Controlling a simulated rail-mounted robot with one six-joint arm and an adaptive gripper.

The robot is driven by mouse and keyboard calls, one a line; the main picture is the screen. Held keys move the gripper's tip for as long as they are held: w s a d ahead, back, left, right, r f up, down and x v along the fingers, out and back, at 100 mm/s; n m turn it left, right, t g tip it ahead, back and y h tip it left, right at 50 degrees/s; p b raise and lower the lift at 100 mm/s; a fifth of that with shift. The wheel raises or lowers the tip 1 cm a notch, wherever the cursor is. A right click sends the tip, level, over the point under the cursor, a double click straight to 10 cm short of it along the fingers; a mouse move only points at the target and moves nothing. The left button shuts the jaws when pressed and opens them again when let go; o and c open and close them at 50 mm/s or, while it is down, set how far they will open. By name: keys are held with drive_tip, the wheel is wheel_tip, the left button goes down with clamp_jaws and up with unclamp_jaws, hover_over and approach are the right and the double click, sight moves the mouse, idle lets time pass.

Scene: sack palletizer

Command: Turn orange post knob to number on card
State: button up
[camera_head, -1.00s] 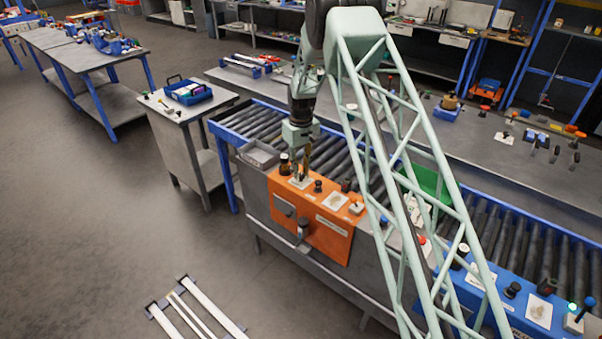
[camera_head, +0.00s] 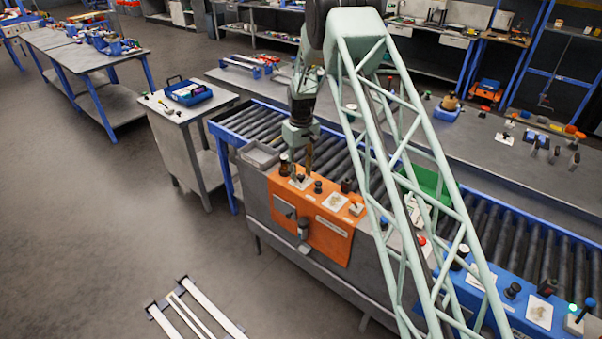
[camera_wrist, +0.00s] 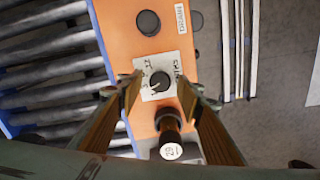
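The orange post (camera_head: 338,238) stands at the front of the roller conveyor. In the wrist view its orange top (camera_wrist: 126,22) carries a black round knob (camera_wrist: 160,82) on a white marked plate (camera_wrist: 149,94). A light pointer line on the knob points toward the lower left; the plate's marks are too small to read surely. My gripper (camera_wrist: 160,88) is open, with one finger on each side of the knob and gaps between. Whether the fingertips are at knob height is unclear. I cannot identify the number card for certain.
A dark cylinder with a white numbered end (camera_wrist: 171,151) stands close to the knob. Another black knob (camera_wrist: 148,22) sits near a DRAIN label (camera_wrist: 182,18). A grey tray (camera_head: 259,156) lies left of the post. A blue post (camera_head: 520,318) stands at the right.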

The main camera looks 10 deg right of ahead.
sight(301, 175)
wheel_tip(301, 175, up, 12)
idle(0.8)
idle(0.3)
drive_tip(key=s+r+m+t+b, duration=0.2)
drive_tip(key=s+r, duration=2.6)
drive_tip(key=r, duration=0.4)
drive_tip(key=s+r+m+t+b, duration=0.1)
drive_tip(key=s+r, duration=0.1)
drive_tip(key=s, duration=0.8)
drive_tip(key=s+r, duration=0.3)
drive_tip(key=s, duration=0.8)
drive_tip(key=s+f, duration=0.2)
drive_tip(key=s, duration=0.7)
drive_tip(key=s+f+m+t+b, duration=0.1)
drive_tip(key=s+f, duration=0.1)
drive_tip(key=s, duration=0.7)
drive_tip(key=shift+s+a+f, duration=0.3)
drive_tip(key=shift+s, duration=0.1)
